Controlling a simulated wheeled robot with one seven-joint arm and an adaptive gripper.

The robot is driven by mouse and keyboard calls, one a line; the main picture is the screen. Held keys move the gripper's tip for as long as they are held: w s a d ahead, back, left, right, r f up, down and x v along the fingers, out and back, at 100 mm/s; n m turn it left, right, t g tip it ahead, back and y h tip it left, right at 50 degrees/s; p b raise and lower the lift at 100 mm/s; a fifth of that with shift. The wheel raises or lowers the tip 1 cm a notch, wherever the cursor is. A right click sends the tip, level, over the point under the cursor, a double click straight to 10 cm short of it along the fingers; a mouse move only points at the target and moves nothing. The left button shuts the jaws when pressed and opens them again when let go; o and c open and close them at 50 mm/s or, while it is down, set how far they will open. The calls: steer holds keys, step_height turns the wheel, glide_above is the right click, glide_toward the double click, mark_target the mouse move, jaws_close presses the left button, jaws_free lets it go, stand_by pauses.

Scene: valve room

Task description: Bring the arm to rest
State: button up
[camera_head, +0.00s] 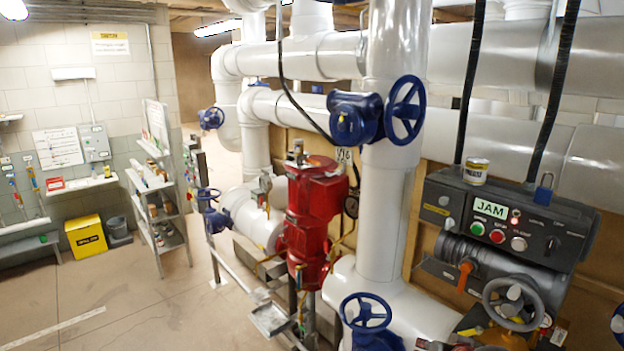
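I cannot make out my arm or my gripper in the head view. Small grey and dark parts at the bottom edge, right of the middle, are cut off, and I cannot tell what they are. A dark control box (505,215) with a lit JAM display (490,208) stands at the right. It has green, red and white buttons below the display. A grey handwheel (513,303) is below the box, beside an orange lever (465,275).
White pipes (386,220) fill the middle and right. Blue valve wheels (405,110) and (366,313) and a red pump (313,215) stand out from them. A shelf rack (160,205) and yellow bin (86,236) are left; floor there is open.

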steer(key=s+a+f+n+g+b, duration=0.1)
steer(key=s+a+f+b, duration=0.1)
steer(key=s, duration=0.4)
steer(key=s+a+f+n+g+b, duration=0.1)
steer(key=s+a+f+n+b, duration=0.1)
steer(key=s+f+b, duration=0.3)
steer(key=s+a+f+n+g+b, duration=0.1)
steer(key=s+a+f+b, duration=0.2)
steer(key=s+b, duration=0.4)
steer(key=shift+s+f+y, duration=0.4)
steer(key=shift+s+f, duration=0.05)
steer(key=shift+s, duration=0.3)
steer(key=shift+c, duration=0.3)
